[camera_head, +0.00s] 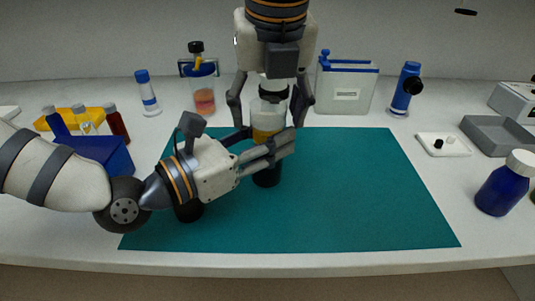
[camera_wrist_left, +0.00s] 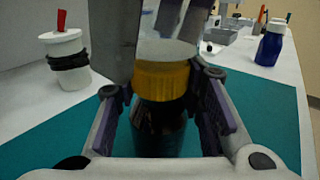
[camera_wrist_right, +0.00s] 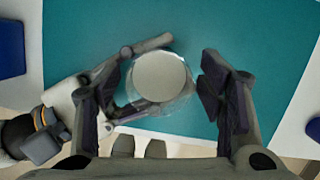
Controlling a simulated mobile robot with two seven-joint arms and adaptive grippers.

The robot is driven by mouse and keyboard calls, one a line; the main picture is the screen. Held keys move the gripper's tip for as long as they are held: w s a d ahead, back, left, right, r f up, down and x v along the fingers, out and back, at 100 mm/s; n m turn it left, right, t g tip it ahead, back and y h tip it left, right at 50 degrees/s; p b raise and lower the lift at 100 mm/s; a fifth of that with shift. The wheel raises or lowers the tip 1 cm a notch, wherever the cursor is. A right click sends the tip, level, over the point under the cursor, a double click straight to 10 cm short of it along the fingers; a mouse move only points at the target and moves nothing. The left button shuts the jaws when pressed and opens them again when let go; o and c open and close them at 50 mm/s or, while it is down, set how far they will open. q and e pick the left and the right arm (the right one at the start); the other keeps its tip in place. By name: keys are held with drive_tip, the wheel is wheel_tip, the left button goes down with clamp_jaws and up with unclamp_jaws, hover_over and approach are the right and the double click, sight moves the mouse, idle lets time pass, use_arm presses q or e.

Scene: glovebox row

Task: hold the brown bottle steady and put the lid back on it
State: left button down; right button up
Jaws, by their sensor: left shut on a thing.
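The bottle (camera_head: 267,179) stands upright on the teal mat, with a dark lower part, a yellow band and a pale, clear upper part. My left gripper (camera_head: 280,146) is shut on it from the left; the left wrist view shows the bottle (camera_wrist_left: 160,82) between the fingers. My right gripper (camera_head: 270,106) comes from above, its fingers open on either side of the bottle's top. In the right wrist view, a pale round top with a clear rim (camera_wrist_right: 162,77) lies between these fingers, apart from them. I cannot tell whether this is the lid.
A white pot with a black band (camera_wrist_left: 65,50) stands behind the bottle. A blue bottle (camera_head: 503,186) is at right. The mat's right half (camera_head: 370,190) is clear.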

use_arm(q)
drive_tip(key=shift+f, duration=0.35)
use_arm(e)
wheel_tip(320, 180, up, 4)
drive_tip(key=shift+r, duration=0.25)
drive_tip(key=shift+o, duration=0.4)
drive_tip(key=s+v, duration=0.1)
drive_tip(key=v, duration=0.6)
drive_tip(key=shift+s+d, duration=0.15)
drive_tip(key=shift+s, duration=0.1)
drive_tip(key=shift+r, duration=0.1)
drive_tip(key=x, duration=1.2)
